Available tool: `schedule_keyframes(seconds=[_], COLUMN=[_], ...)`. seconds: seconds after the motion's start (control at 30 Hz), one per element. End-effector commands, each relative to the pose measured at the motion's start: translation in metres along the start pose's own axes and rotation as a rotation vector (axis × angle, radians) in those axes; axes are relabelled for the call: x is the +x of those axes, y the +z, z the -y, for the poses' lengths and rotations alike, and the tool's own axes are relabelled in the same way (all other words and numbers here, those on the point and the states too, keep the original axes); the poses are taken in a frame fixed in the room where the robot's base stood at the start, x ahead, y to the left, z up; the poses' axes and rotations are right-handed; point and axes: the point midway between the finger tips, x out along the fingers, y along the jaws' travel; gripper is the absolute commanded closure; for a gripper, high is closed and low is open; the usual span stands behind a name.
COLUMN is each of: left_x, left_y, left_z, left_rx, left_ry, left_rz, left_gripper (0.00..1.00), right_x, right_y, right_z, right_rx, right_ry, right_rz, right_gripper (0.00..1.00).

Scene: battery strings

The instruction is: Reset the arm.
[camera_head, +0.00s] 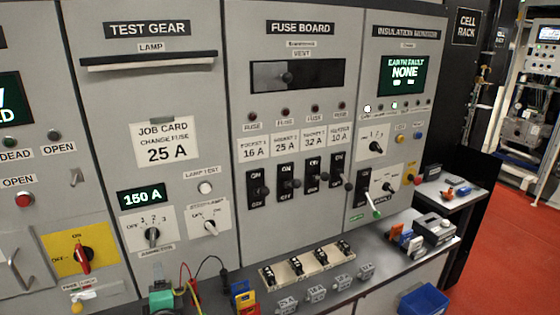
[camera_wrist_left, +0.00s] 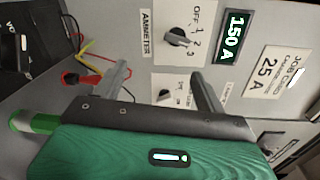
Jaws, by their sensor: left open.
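My left gripper (camera_wrist_left: 160,70) is open in the left wrist view, with two grey fingers apart and nothing between them. Its green body fills the bottom of that view. The fingers point towards the panel, near the ammeter knob (camera_wrist_left: 178,37) and the 150 A display (camera_wrist_left: 234,37). In the head view a green part (camera_head: 162,298) at the bottom edge looks like my left gripper, below the ammeter knob (camera_head: 152,234) and largely cut off. My right gripper is in neither view.
Red, yellow and black leads (camera_head: 186,280) hang close to the left gripper. The bench holds a fuse block (camera_head: 306,264), several grey fuses (camera_head: 316,294) and small coloured parts. A blue bin (camera_head: 424,299) stands lower right. Red floor (camera_head: 505,235) is open at right.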

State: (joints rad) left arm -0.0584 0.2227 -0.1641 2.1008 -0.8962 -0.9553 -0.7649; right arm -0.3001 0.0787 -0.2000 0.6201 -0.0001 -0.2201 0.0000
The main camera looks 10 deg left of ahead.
Motion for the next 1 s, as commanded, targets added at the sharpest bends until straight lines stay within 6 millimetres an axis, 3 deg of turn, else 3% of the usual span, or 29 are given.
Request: schedule_keyframes(seconds=[0.13, 0.2, 0.3, 0.5, 0.8, 1.0], left_x=[-0.047, -0.081, -0.127, -0.201, -0.294, -0.274], left_y=[0.008, 0.011, 0.014, 0.017, 0.022, 0.004], left_z=[-0.065, -0.098, -0.132, -0.168, -0.185, -0.23], left_rx=[-0.279, -0.438, -0.617, -0.831, -1.008, -0.99], left_ry=[0.272, 0.442, 0.652, 0.952, 1.29, 1.284], left_rz=[-0.008, 0.008, 0.05, 0.146, 0.302, 0.305], left_gripper=[0.27, 0.27, 0.27, 0.27, 0.27, 0.27], right_x=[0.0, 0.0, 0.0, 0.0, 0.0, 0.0], right_y=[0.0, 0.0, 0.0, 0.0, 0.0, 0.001], right_z=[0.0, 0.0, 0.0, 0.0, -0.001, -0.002], right_rx=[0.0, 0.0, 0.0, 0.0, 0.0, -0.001], right_ry=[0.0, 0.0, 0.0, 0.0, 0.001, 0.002], right_rz=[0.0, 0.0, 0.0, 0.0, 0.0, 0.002], right_gripper=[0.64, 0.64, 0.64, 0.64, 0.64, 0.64])
